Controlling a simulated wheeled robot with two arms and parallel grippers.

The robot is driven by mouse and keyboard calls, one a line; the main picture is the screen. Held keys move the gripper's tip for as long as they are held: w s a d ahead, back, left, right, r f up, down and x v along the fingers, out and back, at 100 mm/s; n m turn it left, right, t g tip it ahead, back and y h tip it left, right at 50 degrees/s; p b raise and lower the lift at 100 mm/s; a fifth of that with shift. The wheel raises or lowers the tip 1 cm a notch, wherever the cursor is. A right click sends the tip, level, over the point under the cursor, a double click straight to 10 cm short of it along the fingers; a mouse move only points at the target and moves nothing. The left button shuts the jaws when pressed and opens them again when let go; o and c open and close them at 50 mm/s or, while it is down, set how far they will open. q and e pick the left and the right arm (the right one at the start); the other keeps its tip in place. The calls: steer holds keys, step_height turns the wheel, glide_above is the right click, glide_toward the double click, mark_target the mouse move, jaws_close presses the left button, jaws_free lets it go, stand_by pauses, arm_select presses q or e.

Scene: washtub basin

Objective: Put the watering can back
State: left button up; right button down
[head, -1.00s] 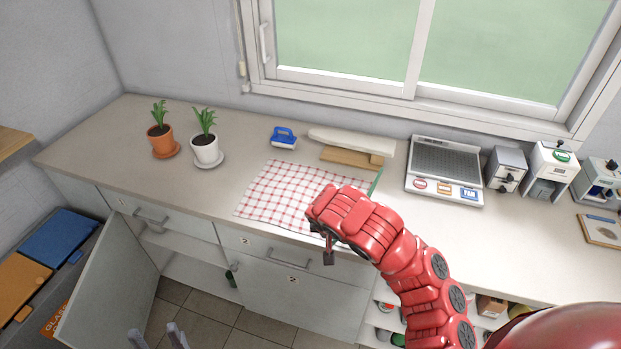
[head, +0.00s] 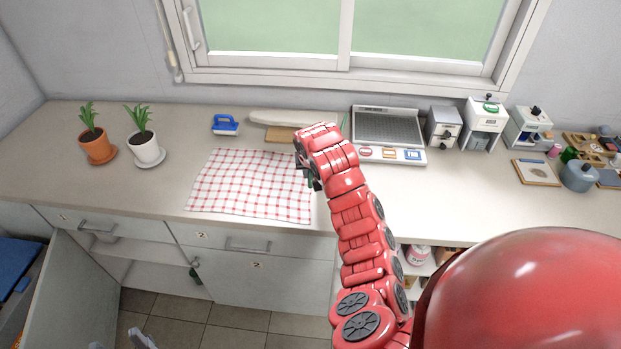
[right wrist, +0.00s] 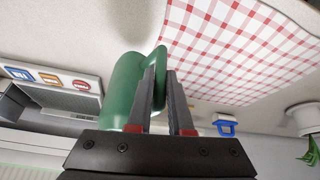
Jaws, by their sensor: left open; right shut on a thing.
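The green watering can (right wrist: 122,88) shows in the right wrist view, with its handle between the fingers of my right gripper (right wrist: 161,85). The right gripper is shut on it. In the head view my right gripper (head: 313,180) is at the right edge of the checked cloth, over the counter. My red arm hides most of it there, and only a bit of green shows. My left gripper (head: 120,342) shows as two grey fingertips, apart and empty, at the bottom left of the head view, low in front of the cabinets.
A red-checked cloth (head: 250,185) lies on the counter (head: 455,200). Two potted plants (head: 97,145) (head: 146,148) stand left, a blue brush (head: 225,125) behind. A scale-like device (head: 390,135) and small machines stand at the back right. A cabinet door (head: 80,290) hangs open.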

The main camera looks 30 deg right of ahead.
mark_target(311, 186)
steer(key=shift+w+d, duration=0.1)
steer(key=shift+w, duration=0.05)
steer(key=shift+f+p, duration=0.25)
steer(key=shift+p, duration=0.05)
step_height(311, 186, down, 2)
steer(key=shift+p, duration=0.95)
steer(key=shift+f, duration=0.7)
steer(key=shift+f+b, duration=0.3)
steer(key=shift+b, duration=0.1)
steer(key=c, duration=1.2)
jaws_free()
steer(key=shift+s, duration=0.2)
steer(key=o, duration=0.4)
steer(key=shift+w+f, duration=0.15)
steer(key=shift+w, duration=0.05)
steer(key=shift+c, duration=0.2)
